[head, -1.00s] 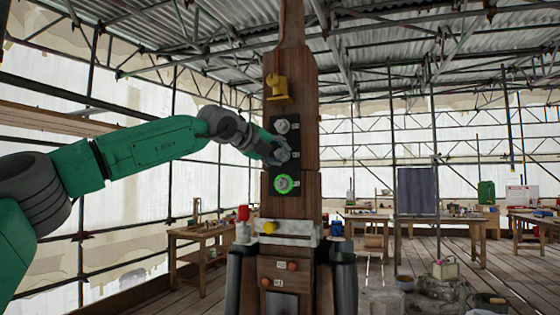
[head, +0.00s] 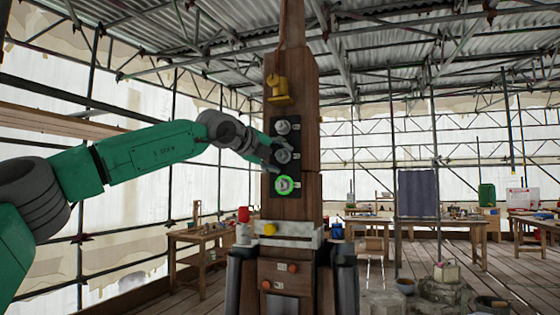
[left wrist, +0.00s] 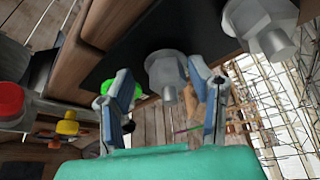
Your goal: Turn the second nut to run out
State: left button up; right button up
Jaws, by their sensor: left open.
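A black plate (head: 273,172) on the wooden post carries three grey nuts in a column. The top nut (head: 283,127) is uncovered. The middle nut (head: 283,156) is beside my left gripper (head: 274,152), which comes from the left. The bottom nut (head: 284,185) has a bright green ring around it. In the left wrist view my left gripper (left wrist: 163,88) is open, with the middle nut (left wrist: 166,72) between and just beyond its fingertips. The right finger is close to that nut; contact cannot be told. The top nut (left wrist: 262,22) is at upper right. My right gripper is out of view.
A yellow fitting (head: 279,88) sits on the post above the plate. A pale ledge (head: 285,234) below holds a red-capped item (head: 243,214) and a yellow knob (head: 269,228). Workbenches (head: 200,238) stand behind. Space left of the post is open.

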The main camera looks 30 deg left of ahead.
pick_arm(q)
jog(key=shift+s+r, duration=0.2)
jog(key=shift+s, duration=0.1)
jog(key=v, duration=1.1)
jog(key=shift+a+f, duration=0.2)
jog(key=shift+d, duration=0.15)
